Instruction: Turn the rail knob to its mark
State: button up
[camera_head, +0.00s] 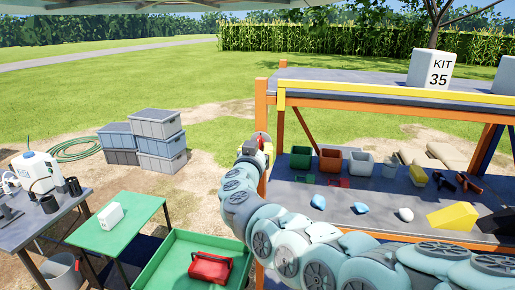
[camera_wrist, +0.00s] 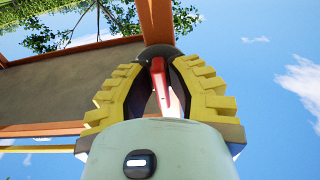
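The rail knob (camera_wrist: 150,54) is a dark rounded piece at the end of an orange rack beam in the wrist view. A red pointer-like piece (camera_wrist: 160,84) with a pale lower part shows below it, between my fingers. My gripper (camera_wrist: 158,68) has ridged yellow fingers, one on each side of the knob, which appear to touch its sides. The knob's mark cannot be made out. In the head view my gripper (camera_head: 262,143) is at the rack's left orange upright, with a small red part beside it; the knob is mostly hidden there.
The orange rack (camera_head: 262,108) holds bins, blue pieces and a yellow wedge (camera_head: 453,217) on its lower shelf; a KIT 35 box (camera_head: 431,70) is on top. A green table (camera_head: 136,206), a green tray (camera_head: 165,246) with a red case (camera_head: 210,267), and grey crates (camera_head: 155,122) stand left.

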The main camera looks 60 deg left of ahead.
grip_shut()
jog(key=shift+f, duration=0.1)
jog(key=m+b, duration=0.2)
jog(key=shift+f+b, duration=0.15)
jog(key=shift+b, duration=0.15)
jog(key=m+b, duration=0.2)
jog(key=m, duration=0.1)
jog(key=m+b, duration=0.3)
jog(key=m, duration=0.1)
jog(key=shift+s+a+r+b, duration=0.1)
jog(key=shift+a+r+b, duration=0.1)
jog(key=shift+b, duration=0.15)
jog(key=m+b, duration=0.2)
jog(key=m, duration=0.2)
jog(key=shift+r+b, duration=0.1)
jog(key=shift+b, duration=0.3)
jog(key=m+b, duration=0.1)
jog(key=m, duration=0.1)
jog(key=m+b, duration=0.1)
jog(key=m, duration=0.2)
jog(key=shift+s+r, duration=0.1)
jog(key=shift+r, duration=0.25)
jog(key=o, duration=0.6)
grip_release()
jog(key=shift+s, duration=0.1)
